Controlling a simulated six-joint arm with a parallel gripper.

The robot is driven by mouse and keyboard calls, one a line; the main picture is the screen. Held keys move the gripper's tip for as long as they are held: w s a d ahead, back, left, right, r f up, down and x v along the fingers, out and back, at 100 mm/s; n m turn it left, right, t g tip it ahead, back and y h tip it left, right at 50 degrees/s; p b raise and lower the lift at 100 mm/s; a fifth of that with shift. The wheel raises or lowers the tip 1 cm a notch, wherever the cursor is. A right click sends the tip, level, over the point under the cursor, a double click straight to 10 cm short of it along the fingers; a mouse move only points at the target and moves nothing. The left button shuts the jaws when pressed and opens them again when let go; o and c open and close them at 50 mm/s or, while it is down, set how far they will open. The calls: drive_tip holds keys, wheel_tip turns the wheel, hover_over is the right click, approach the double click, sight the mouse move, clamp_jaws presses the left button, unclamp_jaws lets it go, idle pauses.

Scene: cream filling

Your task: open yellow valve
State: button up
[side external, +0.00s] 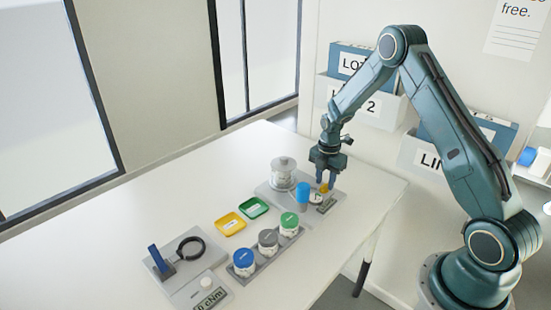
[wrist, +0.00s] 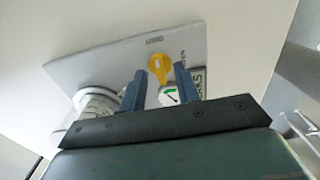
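The yellow valve (side external: 324,188) is on the grey base plate (side external: 335,208) at the back right of the table. It also shows in the wrist view (wrist: 159,68), as a yellow handle with a round end and a narrow end. My gripper (side external: 322,180) points down over the valve. In the wrist view my gripper (wrist: 159,78) has its two blue fingers apart, one on each side of the valve. I cannot tell whether either finger touches it.
A clear jar (side external: 283,174) and a blue-capped cylinder (side external: 302,193) stand left of my gripper. Blue, grey and green-lidded jars (side external: 268,243) stand in a rack in front. Yellow (side external: 230,224) and green (side external: 254,207) trays lie nearby. The table's left side is clear.

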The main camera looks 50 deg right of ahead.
drive_tip(key=shift+f, duration=0.4)
clamp_jaws()
